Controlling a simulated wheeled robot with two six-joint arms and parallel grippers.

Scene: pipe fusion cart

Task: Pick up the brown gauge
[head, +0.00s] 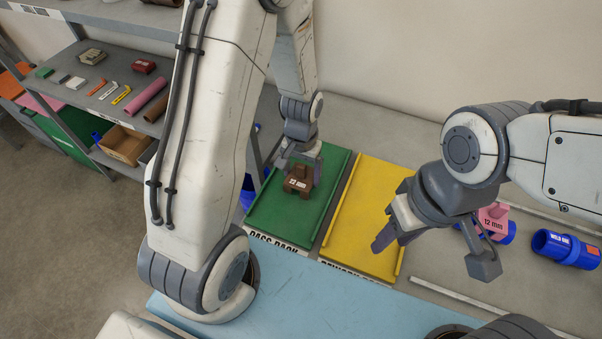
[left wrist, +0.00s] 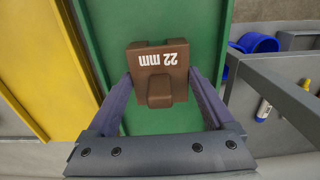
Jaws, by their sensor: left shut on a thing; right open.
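The brown gauge (head: 298,181) is a small block with a raised knob, over the green tray (head: 318,204) in the head view. In the left wrist view the gauge (left wrist: 160,64) reads "22 mm" and sits between the two fingers. My left gripper (head: 301,170) is shut on it. I cannot tell whether the gauge touches the tray. My right gripper (head: 430,252) is open and empty, above the right side of the yellow tray (head: 357,225).
A pink 12 mm gauge (head: 493,217) and a blue pipe piece (head: 563,248) lie at the right. A shelf (head: 97,75) with small items and pipes stands at the left. A light-blue surface (head: 290,300) lies in front. The yellow tray looks empty.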

